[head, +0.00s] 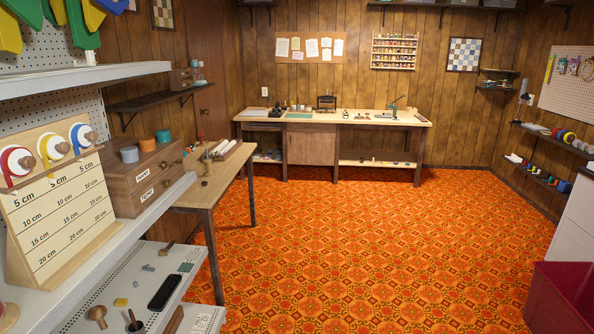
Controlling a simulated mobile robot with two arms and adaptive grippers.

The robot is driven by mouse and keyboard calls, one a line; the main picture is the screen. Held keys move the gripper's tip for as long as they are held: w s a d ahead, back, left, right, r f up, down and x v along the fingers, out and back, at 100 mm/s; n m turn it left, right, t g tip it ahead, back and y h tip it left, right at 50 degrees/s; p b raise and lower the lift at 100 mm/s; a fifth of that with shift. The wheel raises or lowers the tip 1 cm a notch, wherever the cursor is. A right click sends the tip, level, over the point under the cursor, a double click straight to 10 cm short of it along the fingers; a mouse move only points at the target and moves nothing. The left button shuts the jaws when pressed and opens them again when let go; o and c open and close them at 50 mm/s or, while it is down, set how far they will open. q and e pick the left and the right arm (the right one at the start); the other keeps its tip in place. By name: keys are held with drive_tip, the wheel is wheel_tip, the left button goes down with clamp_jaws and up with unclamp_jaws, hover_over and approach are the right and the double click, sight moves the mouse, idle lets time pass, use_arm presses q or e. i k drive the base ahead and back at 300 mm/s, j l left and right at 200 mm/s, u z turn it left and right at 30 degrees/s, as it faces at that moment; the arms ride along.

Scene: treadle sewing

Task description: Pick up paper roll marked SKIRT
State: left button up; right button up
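Pale rolls (224,148) lie on the wooden side table (241,158) at the left, beyond the shelf unit. They are small in the head view, and I can read no marking on them, so I cannot tell which one, if any, is marked SKIRT. Neither of my grippers is in view.
A grey-white shelf unit (70,81) stands close on the left. It holds a measuring board (60,205) and a small drawer box (140,178). A long workbench (300,118) stands at the back wall. A dark red bin (560,300) is at right. The patterned floor (370,240) between is clear.

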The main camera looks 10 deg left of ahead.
sight(214, 151)
drive_tip(key=i, duration=2.3)
drive_tip(key=i+u, duration=0.25)
drive_tip(key=i, duration=0.3)
drive_tip(key=i+u, duration=0.2)
drive_tip(key=i, duration=0.35)
drive_tip(key=i+l+u, duration=0.25)
drive_tip(key=i, duration=0.3)
drive_tip(key=i+j+u, duration=0.1)
drive_tip(key=i+u, duration=0.75)
drive_tip(key=i, duration=0.05)
